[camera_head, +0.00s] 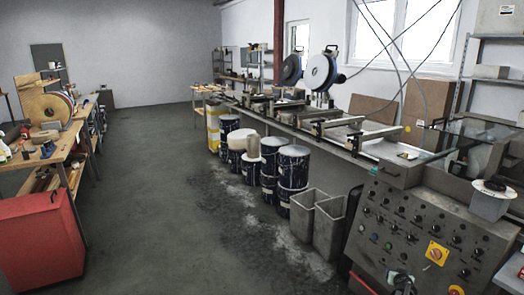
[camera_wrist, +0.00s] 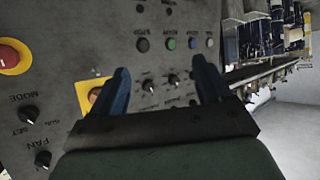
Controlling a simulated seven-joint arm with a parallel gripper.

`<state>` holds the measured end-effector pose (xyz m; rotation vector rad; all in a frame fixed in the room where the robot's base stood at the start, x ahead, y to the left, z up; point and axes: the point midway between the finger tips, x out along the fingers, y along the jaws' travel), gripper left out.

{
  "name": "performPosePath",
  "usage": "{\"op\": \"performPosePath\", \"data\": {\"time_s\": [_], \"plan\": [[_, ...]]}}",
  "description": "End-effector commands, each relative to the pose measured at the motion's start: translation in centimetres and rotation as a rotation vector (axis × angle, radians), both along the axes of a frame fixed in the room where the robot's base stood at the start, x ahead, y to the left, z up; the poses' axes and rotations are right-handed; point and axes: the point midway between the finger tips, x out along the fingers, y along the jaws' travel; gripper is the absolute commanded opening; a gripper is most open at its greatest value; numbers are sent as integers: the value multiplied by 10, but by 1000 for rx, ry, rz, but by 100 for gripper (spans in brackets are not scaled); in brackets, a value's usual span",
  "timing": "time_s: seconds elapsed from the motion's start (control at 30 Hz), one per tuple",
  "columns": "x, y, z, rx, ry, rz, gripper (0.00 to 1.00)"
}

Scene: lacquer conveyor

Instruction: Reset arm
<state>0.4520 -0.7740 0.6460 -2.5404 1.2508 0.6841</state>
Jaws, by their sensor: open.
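My gripper (camera_wrist: 165,82) shows in the wrist view with its two blue-grey fingers apart and nothing between them. It faces a grey control panel (camera_wrist: 150,40) with black knobs and small coloured buttons. A yellow switch plate (camera_wrist: 84,97) is partly hidden behind the left finger. I cannot tell whether the fingertips touch the panel. In the head view the control panel (camera_head: 384,252) stands at the lower right, with a yellow switch (camera_head: 437,252) on its face. A dark shape at the panel's lower edge seems to be part of my gripper (camera_head: 402,282).
A red emergency button (camera_wrist: 9,56) is at the wrist view's left edge. Grey bins (camera_head: 329,226) and dark drums (camera_head: 292,168) line the conveyor (camera_head: 300,126). A red cabinet (camera_head: 40,245) and workbench (camera_head: 45,152) stand at left. The floor (camera_head: 150,210) between is clear.

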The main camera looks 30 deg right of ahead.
Motion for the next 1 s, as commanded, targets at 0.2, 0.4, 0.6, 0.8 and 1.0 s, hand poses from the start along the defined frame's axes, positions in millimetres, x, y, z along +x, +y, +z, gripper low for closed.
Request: {"op": "performPosePath", "data": {"time_s": [0.2,0.4,0.6,0.8,1.0], "plan": [[-15,93,-42,422,-5,19,78],[-46,202,-95,764,145,-28,78],[-66,319,-133,970,377,-36,78],[-87,425,-156,1054,637,22,78],[-106,503,-169,1053,843,121,78]]}}
